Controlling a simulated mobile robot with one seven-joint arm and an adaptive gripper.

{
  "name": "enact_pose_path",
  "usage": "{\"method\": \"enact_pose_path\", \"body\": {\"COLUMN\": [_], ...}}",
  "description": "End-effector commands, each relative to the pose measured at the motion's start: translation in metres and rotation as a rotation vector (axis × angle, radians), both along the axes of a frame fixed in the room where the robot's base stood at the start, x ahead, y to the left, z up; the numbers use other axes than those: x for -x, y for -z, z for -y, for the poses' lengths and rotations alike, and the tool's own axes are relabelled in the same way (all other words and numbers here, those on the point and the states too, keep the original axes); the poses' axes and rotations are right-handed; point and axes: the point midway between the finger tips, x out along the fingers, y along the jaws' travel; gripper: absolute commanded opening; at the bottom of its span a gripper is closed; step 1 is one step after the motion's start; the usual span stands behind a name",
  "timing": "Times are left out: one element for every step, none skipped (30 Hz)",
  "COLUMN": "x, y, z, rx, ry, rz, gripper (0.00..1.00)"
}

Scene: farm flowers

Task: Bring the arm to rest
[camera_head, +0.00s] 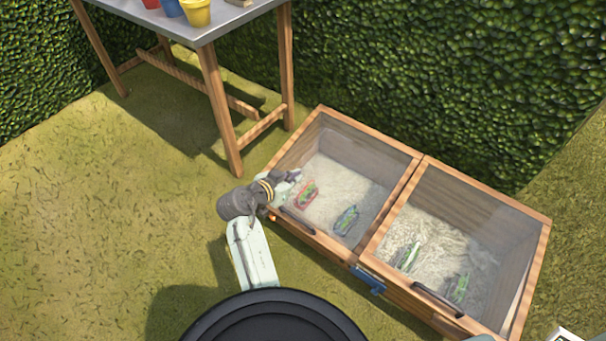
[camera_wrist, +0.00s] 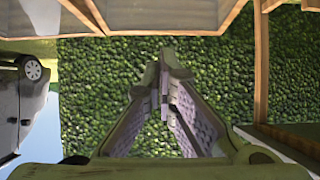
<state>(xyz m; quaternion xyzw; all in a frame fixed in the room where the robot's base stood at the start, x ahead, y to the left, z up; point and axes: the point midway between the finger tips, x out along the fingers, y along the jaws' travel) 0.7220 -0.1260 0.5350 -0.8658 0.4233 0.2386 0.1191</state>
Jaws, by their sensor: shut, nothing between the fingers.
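My gripper (camera_head: 288,176) is at the left front edge of the wooden cold frame (camera_head: 391,197), with its arm reaching up from my base. Its fingers point toward the hedge side. In the wrist view the two fingers of my gripper (camera_wrist: 166,68) come together at the tips, with nothing held between them. I cannot tell from the head view whether it touches the frame's edge.
The cold frame has two glazed lids with dark handles, a blue latch (camera_head: 368,281) and several small plants inside. A table (camera_head: 215,28) with coloured pots (camera_head: 196,12) stands behind left. A hedge (camera_head: 440,70) closes the back. Grass at left is clear.

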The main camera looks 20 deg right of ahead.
Motion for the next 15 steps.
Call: {"method": "enact_pose_path", "body": {"x": [0.005,0.008,0.012,0.014,0.016,0.019,0.020,0.021,0.022,0.023,0.023,0.023,0.023,0.024,0.023], "y": [-0.001,-0.003,-0.005,-0.006,-0.006,-0.008,-0.009,-0.010,-0.010,-0.011,-0.011,-0.011,-0.011,-0.011,-0.011], "z": [-0.008,-0.012,-0.016,-0.019,-0.022,-0.024,-0.026,-0.028,-0.029,-0.030,-0.030,-0.031,-0.031,-0.031,-0.030], "rx": [0.001,0.000,0.000,0.000,0.000,0.000,0.000,0.000,0.000,0.000,0.000,0.000,0.000,0.000,0.000], "ry": [-0.003,-0.003,-0.003,-0.002,-0.002,-0.001,0.000,0.000,0.000,0.000,0.000,0.000,0.000,0.001,0.001], "rz": [0.002,0.002,0.002,0.001,0.001,0.002,0.002,0.002,0.002,0.002,0.002,0.002,0.002,0.001,0.001], "gripper": [0.00,0.00,0.00,0.00,0.00,0.00,0.00,0.00,0.00,0.00,0.00,0.00,0.00,0.00,0.00]}}
